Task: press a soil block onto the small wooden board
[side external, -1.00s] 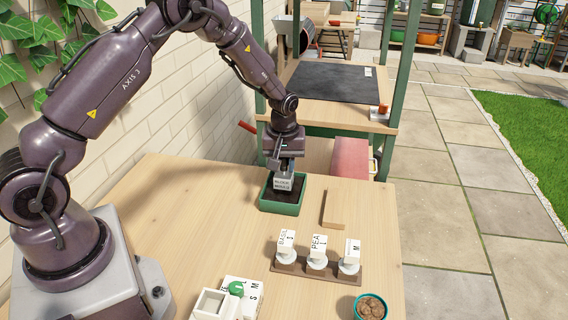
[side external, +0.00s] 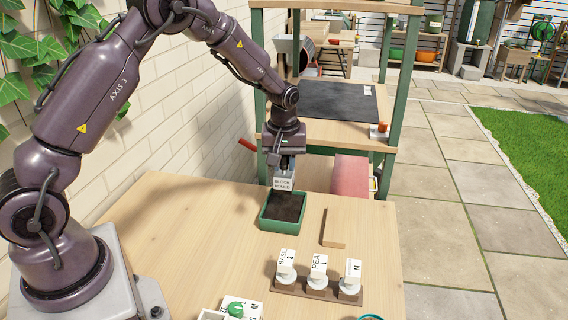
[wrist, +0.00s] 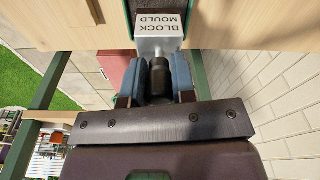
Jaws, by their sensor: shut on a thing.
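My gripper (side external: 284,158) is shut on the handle of the silver block mould (side external: 284,184), lettered BLOCK MOULD. The mould hangs upright above the far part of the green tray (side external: 264,223), which holds dark soil (side external: 287,207). In the wrist view, my gripper (wrist: 168,75) has its two blue finger pads around the mould's dark shaft, and the mould (wrist: 160,27) shows beyond them. The mould's underside is hidden, so I cannot tell whether soil is in it. The small wooden board (side external: 333,228) lies bare on the table, right of the tray.
A brown rack (side external: 316,291) with several white-topped stamps, including BASIL and PEA, stands in front of the board. A white lettered block with a green knob (side external: 236,310) sits at the near edge. A shelf unit (side external: 330,138) stands behind. The table's left part is clear.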

